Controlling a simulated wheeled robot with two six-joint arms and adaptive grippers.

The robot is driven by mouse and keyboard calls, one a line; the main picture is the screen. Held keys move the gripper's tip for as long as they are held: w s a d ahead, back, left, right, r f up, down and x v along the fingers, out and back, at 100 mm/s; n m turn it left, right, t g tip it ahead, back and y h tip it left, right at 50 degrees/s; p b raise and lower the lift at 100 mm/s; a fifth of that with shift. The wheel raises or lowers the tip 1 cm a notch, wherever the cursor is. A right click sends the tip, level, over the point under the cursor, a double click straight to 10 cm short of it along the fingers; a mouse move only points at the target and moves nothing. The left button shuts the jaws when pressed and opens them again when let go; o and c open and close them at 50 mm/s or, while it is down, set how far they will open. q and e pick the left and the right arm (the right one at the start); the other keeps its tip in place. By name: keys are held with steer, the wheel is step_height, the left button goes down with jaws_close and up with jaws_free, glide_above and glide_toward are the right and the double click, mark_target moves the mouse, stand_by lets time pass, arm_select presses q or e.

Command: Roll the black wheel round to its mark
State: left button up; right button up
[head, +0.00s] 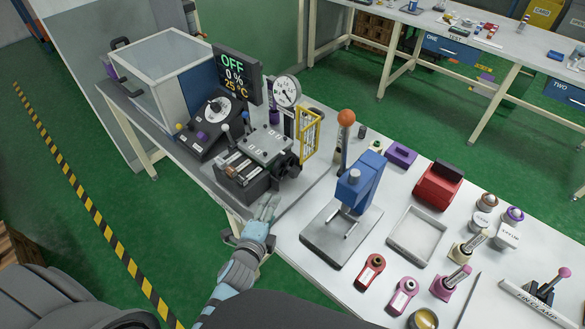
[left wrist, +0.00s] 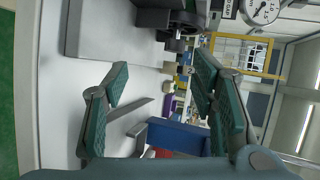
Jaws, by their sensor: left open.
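The black wheel (head: 287,165) is on the right side of a small dark machine (head: 245,180) with a light grey top, on the bench. In the left wrist view, a dark round part that looks like the wheel (left wrist: 178,28) shows at the top, beyond my fingers. I cannot make out its mark in either view. My left gripper (head: 268,205) is at the bench's front edge, in front of the machine and apart from the wheel. In the left wrist view its fingers (left wrist: 162,66) are spread with nothing between them. My right gripper is not in view.
A dial gauge (head: 286,91) and a yellow frame (head: 311,135) stand behind the wheel. A blue press (head: 362,185) with an orange-knobbed lever (head: 346,118) stands to the right. A display (head: 236,76) reads OFF. A grey tray (head: 417,237) lies farther right.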

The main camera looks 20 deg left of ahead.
mark_target(293, 177)
arm_select(q)
steer(key=w+f+b, duration=0.1)
steer(key=w+b, duration=0.1)
steer(key=w, duration=0.3)
steer(key=w+m+b, duration=0.1)
steer(key=w+b, duration=0.1)
steer(key=w, duration=0.3)
steer(key=w+d+f+m+t+b, duration=0.1)
steer(key=w+b, duration=0.1)
steer(key=w, duration=0.3)
steer(key=shift+f+h, duration=0.3)
steer(key=shift+w+r, duration=0.15)
steer(key=shift+w, duration=0.05)
steer(key=c, duration=1.1)
steer(key=f+n+t+b, duration=0.1)
steer(key=t+b, duration=0.1)
steer(key=b, duration=0.7)
steer(key=shift+s+f, duration=0.1)
steer(key=shift+f, duration=0.1)
steer(key=shift+c, duration=0.2)
steer(key=shift+r+b, duration=0.15)
steer(key=shift+b, duration=0.25)
steer(key=shift+r+t, duration=0.2)
steer(key=shift+t, duration=0.1)
steer(key=shift+r, duration=0.1)
